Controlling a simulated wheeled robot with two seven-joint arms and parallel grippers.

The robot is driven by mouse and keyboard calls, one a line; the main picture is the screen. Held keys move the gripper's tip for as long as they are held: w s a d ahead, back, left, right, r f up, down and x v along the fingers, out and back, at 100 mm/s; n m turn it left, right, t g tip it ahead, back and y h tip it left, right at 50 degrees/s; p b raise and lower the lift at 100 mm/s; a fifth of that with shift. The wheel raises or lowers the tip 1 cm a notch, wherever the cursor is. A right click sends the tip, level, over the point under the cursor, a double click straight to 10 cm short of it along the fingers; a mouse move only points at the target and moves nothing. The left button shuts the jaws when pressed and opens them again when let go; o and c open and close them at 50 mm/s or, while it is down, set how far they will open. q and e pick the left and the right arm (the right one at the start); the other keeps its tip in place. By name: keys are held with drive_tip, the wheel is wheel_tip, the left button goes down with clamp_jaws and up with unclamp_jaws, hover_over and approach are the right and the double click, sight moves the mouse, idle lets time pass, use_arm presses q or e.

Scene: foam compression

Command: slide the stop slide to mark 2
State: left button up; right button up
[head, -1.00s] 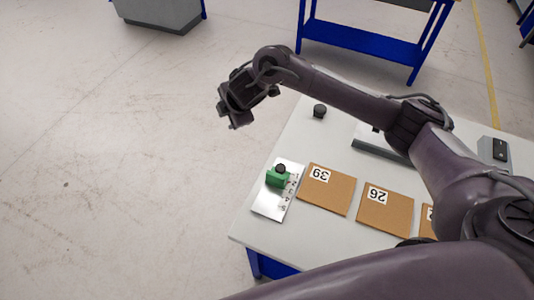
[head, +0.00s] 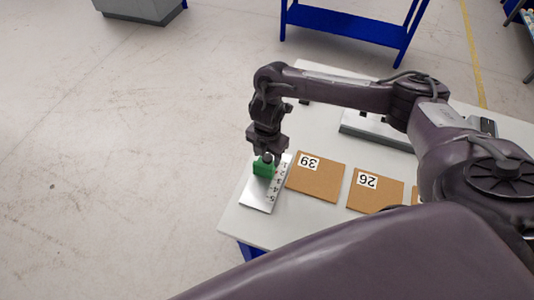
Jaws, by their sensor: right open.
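The stop slide is a green block (head: 262,169) with a dark knob on top. It sits near the far end of a silver plate (head: 257,198) at the left edge of the table. Printed numbers run along the plate's right side; the far ones are small, so I cannot tell exactly which mark the block stands at. My right gripper (head: 267,157) points down just above the block, its fingers around or close to the knob. It is open. Whether the fingers touch the knob cannot be told. My left gripper is out of view.
Brown foam pads labelled 39 (head: 318,181) and 26 (head: 376,192) lie right of the plate, with another partly hidden by my arm. A grey metal fixture (head: 376,129) stands behind them. The white table (head: 240,222) ends just left of the plate.

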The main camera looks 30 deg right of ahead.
drive_tip(key=shift+f, duration=0.1)
clamp_jaws()
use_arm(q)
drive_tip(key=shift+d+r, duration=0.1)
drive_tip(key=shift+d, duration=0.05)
use_arm(e)
drive_tip(key=shift+w+d, duration=0.25)
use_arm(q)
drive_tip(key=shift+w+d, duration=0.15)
use_arm(e)
unclamp_jaws()
